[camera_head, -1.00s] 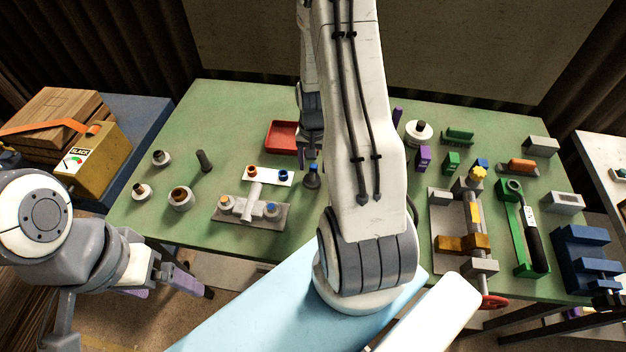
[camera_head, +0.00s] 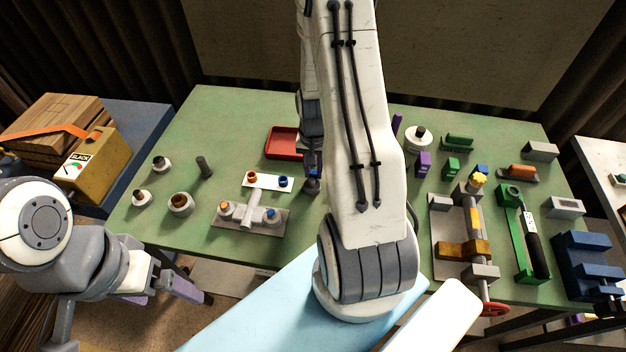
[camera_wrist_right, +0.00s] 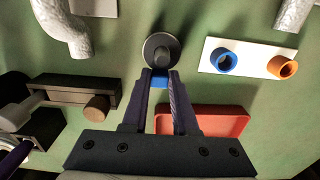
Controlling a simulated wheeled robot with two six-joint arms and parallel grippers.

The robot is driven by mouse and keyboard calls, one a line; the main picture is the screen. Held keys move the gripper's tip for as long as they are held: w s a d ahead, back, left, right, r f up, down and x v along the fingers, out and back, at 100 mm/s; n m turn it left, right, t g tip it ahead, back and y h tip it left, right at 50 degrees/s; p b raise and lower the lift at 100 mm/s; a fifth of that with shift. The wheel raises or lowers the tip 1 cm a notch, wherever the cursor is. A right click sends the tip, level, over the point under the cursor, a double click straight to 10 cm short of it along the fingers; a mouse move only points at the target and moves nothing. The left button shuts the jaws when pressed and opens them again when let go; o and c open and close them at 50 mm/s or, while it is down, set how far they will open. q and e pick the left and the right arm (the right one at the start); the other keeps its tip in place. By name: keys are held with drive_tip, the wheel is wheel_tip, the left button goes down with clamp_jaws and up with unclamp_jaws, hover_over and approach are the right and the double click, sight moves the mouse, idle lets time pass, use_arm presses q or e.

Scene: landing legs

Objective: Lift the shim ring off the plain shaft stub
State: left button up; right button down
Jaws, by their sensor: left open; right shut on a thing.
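The plain shaft stub, a dark grey post on a round base, stands at the table's middle (camera_head: 312,187). In the right wrist view the stub (camera_wrist_right: 160,48) is just beyond my fingertips. My right gripper (camera_wrist_right: 160,80) is shut on a small blue piece (camera_wrist_right: 160,83), which looks like the shim ring. In the head view my arm partly hides this gripper (camera_head: 313,168). I cannot tell whether the ring is still around the stub's top. My left gripper (camera_head: 190,288) is open and empty, low in front of the table's left front edge.
A white plate (camera_wrist_right: 250,47) with a blue and an orange ring lies beside the stub. A red tray (camera_head: 283,142) lies behind it. A grey fixture block (camera_head: 265,228) is in front left. Clamps and blocks fill the table's right side.

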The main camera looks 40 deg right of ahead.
sight(313, 173)
drive_tip(key=shift+r+p, duration=1.5)
drive_tip(key=shift+r, duration=0.2)
idle(0.6)
drive_tip(key=shift+r+p, duration=1.15)
drive_tip(key=shift+r, duration=0.15)
